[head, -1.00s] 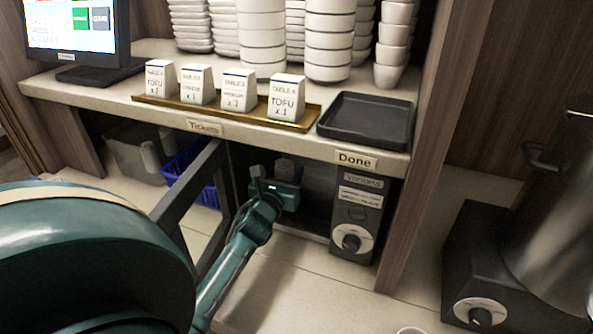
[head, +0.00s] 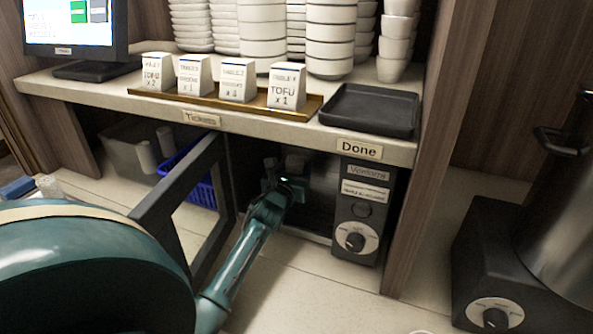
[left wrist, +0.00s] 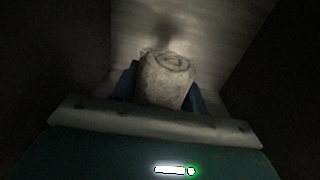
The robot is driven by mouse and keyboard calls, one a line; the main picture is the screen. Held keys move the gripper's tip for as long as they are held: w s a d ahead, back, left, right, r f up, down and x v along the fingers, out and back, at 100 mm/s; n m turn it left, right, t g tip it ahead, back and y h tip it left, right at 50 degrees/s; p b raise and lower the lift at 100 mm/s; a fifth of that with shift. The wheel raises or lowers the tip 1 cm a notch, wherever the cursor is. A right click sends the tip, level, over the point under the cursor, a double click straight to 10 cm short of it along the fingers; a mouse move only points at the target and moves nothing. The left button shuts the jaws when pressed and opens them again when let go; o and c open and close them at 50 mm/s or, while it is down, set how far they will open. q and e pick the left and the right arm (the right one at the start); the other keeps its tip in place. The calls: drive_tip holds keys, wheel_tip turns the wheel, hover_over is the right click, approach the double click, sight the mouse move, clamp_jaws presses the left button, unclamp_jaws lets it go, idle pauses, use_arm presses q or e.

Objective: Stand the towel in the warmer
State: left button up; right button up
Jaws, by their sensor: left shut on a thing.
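The warmer (head: 356,215) is a dark box with a dial, under the shelf, and its door (head: 172,185) stands open to the left. My left gripper (head: 288,172) reaches into its dark opening. In the left wrist view, a pale rolled towel (left wrist: 167,80) stands between the gripper's two blue fingers (left wrist: 166,88), with its spiral end showing. The gripper is shut on the towel. The towel's lower end is hidden, so I cannot tell whether it touches the warmer floor. In the head view the towel is dim and hard to make out. My right gripper is not in view.
The shelf above holds ticket blocks on a gold tray (head: 313,106), a black tray (head: 372,110), stacked white bowls (head: 331,40) and a screen (head: 70,25). A blue basket (head: 200,178) sits behind the door. A wood post (head: 418,200) stands right of the warmer.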

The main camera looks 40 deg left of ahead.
use_arm(q)
drive_tip(key=shift+f, duration=0.15)
drive_tip(key=o, duration=1.1)
drive_tip(key=v, duration=1.2)
drive_tip(key=shift+b, duration=0.35)
